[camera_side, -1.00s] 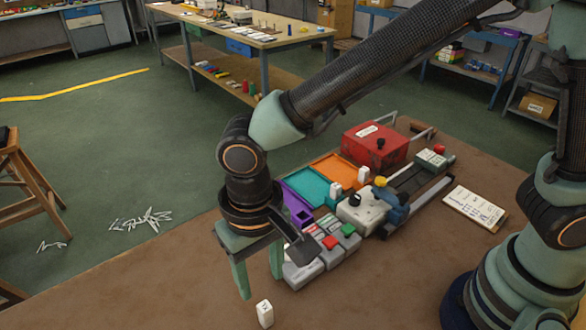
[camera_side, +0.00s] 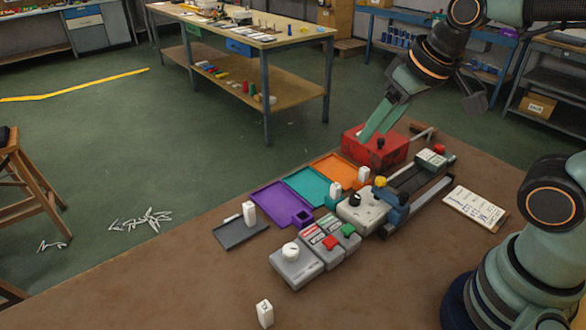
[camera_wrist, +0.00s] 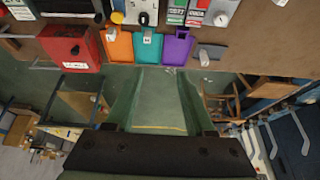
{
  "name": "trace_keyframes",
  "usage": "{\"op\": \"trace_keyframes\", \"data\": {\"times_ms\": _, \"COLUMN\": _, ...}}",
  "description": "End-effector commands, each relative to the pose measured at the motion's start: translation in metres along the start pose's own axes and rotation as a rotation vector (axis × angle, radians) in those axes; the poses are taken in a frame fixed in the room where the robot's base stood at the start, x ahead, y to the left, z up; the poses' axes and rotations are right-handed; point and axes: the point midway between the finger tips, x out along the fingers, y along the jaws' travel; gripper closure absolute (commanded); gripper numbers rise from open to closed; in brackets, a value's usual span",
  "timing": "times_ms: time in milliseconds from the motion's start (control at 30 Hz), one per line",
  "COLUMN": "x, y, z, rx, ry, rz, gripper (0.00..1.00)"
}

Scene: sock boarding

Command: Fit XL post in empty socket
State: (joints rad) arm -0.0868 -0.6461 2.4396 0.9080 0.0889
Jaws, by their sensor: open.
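A small white post (camera_side: 265,313) with a dark mark stands loose on the brown bench top at the front; the mark is too small to read. The purple tray (camera_side: 268,204) has a purple socket block (camera_side: 302,217) at its near corner with no post in it. White posts stand at the teal tray (camera_side: 308,186), the orange tray (camera_side: 336,167) and the dark grey tray (camera_side: 240,236). My gripper (camera_side: 372,134) is open and empty, high at the back right, over or beside the red box. Its fingers (camera_wrist: 160,74) point towards the trays in the wrist view.
The red box (camera_side: 372,144) with a black knob stands at the back. A grey panel (camera_side: 297,266) with a white dial, red and green buttons and a knobbed unit (camera_side: 362,212) stand near the trays. A card (camera_side: 475,207) lies right. The front bench is mostly clear.

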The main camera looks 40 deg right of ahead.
Motion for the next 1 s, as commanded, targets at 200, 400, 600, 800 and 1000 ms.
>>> {"op": "trace_keyframes", "data": {"times_ms": 200, "x": -0.007, "y": 0.025, "z": 0.007, "rx": -0.009, "ry": 0.053, "rz": 0.037, "gripper": 0.4}}
{"op": "trace_keyframes", "data": {"times_ms": 400, "x": -0.007, "y": 0.026, "z": 0.007, "rx": -0.012, "ry": 0.053, "rz": 0.038, "gripper": 0.4}}
{"op": "trace_keyframes", "data": {"times_ms": 600, "x": -0.007, "y": 0.025, "z": 0.007, "rx": -0.011, "ry": 0.053, "rz": 0.037, "gripper": 0.4}}
{"op": "trace_keyframes", "data": {"times_ms": 800, "x": -0.003, "y": 0.009, "z": 0.003, "rx": 0.083, "ry": 0.019, "rz": 0.011, "gripper": 0.4}}
{"op": "trace_keyframes", "data": {"times_ms": 1000, "x": 0.011, "y": -0.04, "z": -0.006, "rx": 0.37, "ry": -0.088, "rz": -0.023, "gripper": 0.4}}
